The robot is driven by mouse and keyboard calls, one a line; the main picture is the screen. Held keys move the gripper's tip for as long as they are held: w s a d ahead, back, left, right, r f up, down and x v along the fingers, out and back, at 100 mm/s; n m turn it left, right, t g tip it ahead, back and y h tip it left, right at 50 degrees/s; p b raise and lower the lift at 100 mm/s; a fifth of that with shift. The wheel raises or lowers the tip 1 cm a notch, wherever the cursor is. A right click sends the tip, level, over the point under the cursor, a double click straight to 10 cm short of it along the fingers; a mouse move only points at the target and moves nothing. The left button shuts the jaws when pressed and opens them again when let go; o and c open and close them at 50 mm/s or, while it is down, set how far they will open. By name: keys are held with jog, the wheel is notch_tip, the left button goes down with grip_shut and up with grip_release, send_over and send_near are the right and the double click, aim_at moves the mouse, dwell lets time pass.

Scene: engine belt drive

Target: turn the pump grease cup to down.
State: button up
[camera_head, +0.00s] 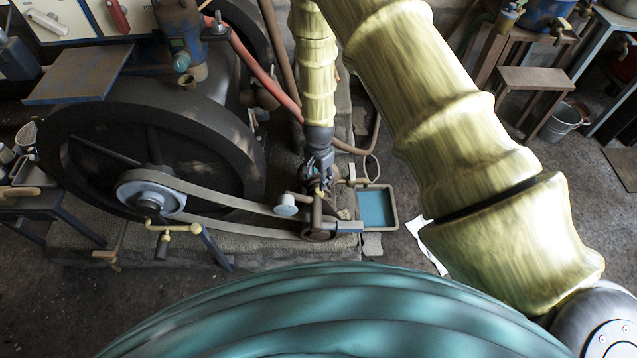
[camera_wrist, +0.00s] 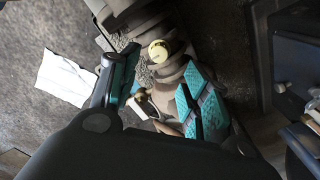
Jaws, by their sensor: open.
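The pump (camera_head: 318,222) stands at the right end of the belt, low on the engine bed. A round brass cap, which looks like the grease cup (camera_wrist: 158,50), shows in the wrist view just beyond my fingertips, face toward the camera. A small brass spot under my fingers in the head view may be the same cup. Its handle direction is too small to tell. My gripper (camera_head: 320,175) reaches down over the pump. In the wrist view my gripper (camera_wrist: 163,88) is open, with teal pads on either side and the cap between and beyond them, apart from both.
A large dark flywheel (camera_head: 85,160) and a belt (camera_head: 225,201) lie left of the pump. A brass tap (camera_head: 354,182) and a blue-filled tray (camera_head: 395,210) are close on the right. A red hose (camera_head: 265,72) runs behind. White paper (camera_wrist: 65,78) lies on the floor.

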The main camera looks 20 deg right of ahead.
jog(key=shift+r, duration=2.1)
